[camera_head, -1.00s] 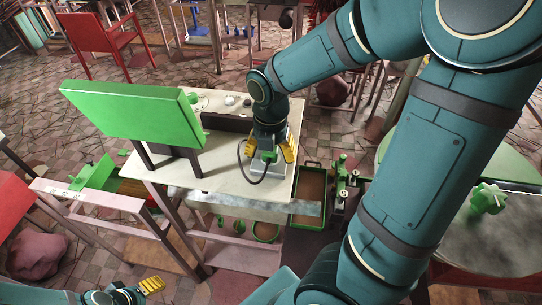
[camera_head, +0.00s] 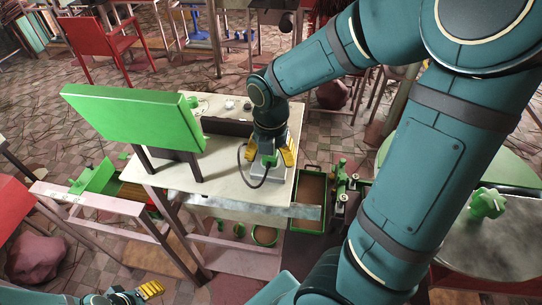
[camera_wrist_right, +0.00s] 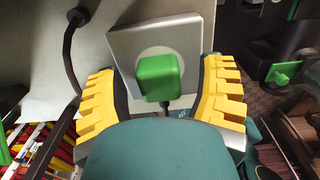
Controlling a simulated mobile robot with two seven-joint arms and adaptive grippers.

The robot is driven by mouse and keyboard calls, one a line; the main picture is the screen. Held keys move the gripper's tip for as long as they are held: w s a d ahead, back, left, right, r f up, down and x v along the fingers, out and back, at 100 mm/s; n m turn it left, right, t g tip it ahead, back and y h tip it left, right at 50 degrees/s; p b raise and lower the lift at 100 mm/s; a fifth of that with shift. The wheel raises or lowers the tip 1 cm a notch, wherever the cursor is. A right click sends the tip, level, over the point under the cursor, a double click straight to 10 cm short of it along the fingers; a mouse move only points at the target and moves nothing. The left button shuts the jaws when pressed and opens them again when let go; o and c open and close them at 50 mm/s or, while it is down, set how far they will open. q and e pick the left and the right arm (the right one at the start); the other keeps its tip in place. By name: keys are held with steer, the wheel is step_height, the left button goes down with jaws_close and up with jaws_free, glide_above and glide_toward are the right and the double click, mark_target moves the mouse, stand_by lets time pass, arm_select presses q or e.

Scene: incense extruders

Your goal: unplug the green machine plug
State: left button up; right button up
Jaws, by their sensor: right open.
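The green plug (camera_wrist_right: 160,78) sits on the face of a pale socket box (camera_wrist_right: 125,45) in the right wrist view. In the head view the plug (camera_head: 269,160) shows between the yellow fingers, on the socket box (camera_head: 268,181) at the right part of the cream tabletop. A dark cable (camera_head: 239,164) loops beside it. My right gripper (camera_wrist_right: 160,73) is open, with one yellow finger on each side of the plug and visible gaps between. My left gripper (camera_head: 148,291) shows only partly at the bottom left, away from the table; its jaw opening is unclear.
A green panel (camera_head: 135,122) on dark legs stands on the left of the cream table (camera_head: 220,160). A green-rimmed tray (camera_head: 310,200) and a green device (camera_head: 340,185) are right of the table. A round table (camera_head: 490,245) stands farther right.

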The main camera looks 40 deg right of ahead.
jaws_close()
steer(key=shift+r+p, duration=2.6)
steer(key=shift+r, duration=0.45)
